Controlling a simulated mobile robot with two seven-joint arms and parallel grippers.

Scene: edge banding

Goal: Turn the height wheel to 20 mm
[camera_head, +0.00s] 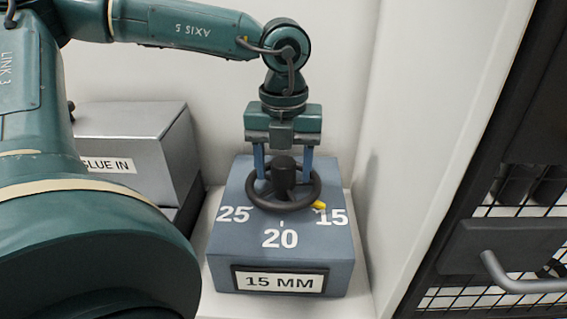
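The height wheel (257,202) is a black handwheel with a dark central hub, on top of a blue-grey box (235,268). The box top is marked 25, 20 and 15 from left to right. A yellow pointer (319,205) at the wheel's rim points toward the 15. A plate (279,281) on the box front reads "15 MM". My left gripper (283,172) is above the wheel, with its two blue fingers spread apart on either side of the hub and reaching down to the rim. I cannot tell whether the fingers touch it. My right gripper is not in view.
A grey box labelled "GLUE IN" (108,165) stands to the left, partly hidden by my arm. A white wall panel (420,130) rises close on the right. Beyond it are a black frame with mesh and a metal handle (515,280).

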